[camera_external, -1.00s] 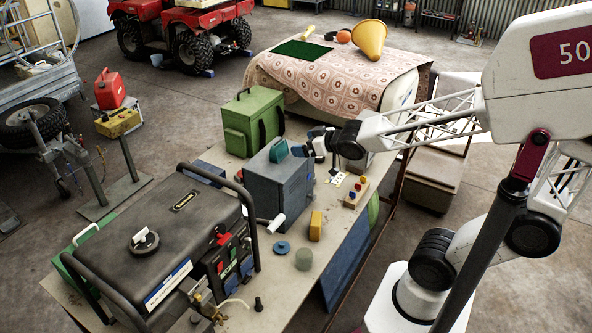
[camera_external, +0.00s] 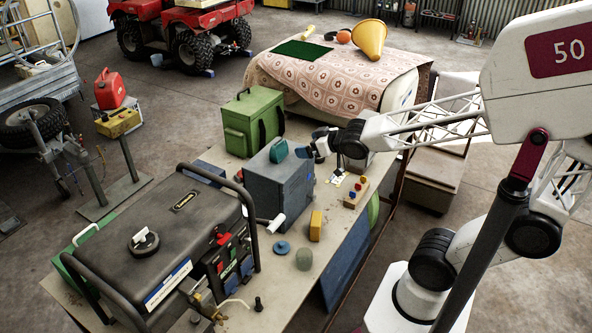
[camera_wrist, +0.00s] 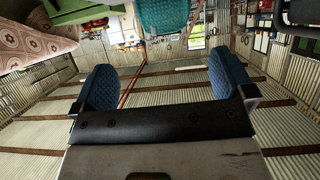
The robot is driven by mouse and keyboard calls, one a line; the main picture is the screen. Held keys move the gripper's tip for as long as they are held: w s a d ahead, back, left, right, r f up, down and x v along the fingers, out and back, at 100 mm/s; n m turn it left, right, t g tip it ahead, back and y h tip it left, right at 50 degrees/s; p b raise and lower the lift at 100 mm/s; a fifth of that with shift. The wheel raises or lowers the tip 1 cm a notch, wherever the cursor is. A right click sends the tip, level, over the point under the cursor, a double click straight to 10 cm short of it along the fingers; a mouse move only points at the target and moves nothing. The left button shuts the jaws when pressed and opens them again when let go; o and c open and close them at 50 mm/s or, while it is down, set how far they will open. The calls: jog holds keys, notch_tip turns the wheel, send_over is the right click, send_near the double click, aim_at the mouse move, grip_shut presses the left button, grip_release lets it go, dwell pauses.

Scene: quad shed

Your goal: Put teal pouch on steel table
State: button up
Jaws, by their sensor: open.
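The teal pouch (camera_external: 278,151) rests on top of the blue-grey box, which stands on a long pale-topped table (camera_external: 344,243). I take this for the steel table, but cannot tell its material. In the wrist view the teal pouch (camera_wrist: 163,14) shows at the top edge, partly cut off, beyond the fingers. My gripper (camera_external: 308,146) is just right of the pouch, near its height and apart from it, turned roughly sideways. In the wrist view my gripper (camera_wrist: 163,72) has its two blue-padded fingers wide apart with nothing between them.
The blue-grey box (camera_external: 283,190) has a white handle on its front. A green case (camera_external: 245,130) stands behind it and a black generator (camera_external: 160,235) to the left. A yellow block (camera_external: 316,226), a blue disc (camera_external: 282,248) and a button box (camera_external: 356,191) lie in front.

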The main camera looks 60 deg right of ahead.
jog(key=s+a+f+g, duration=0.1)
jog(key=s+g, duration=0.4)
jog(key=s, duration=0.4)
jog(key=s+a+f+g, duration=0.1)
jog(key=s+g, duration=0.4)
jog(key=s, duration=0.5)
jog(key=shift+s+a+f, duration=0.15)
jog(key=shift+a+f, duration=0.25)
jog(key=shift+f, duration=0.15)
jog(key=shift+c, duration=0.5)
jog(key=c, duration=0.5)
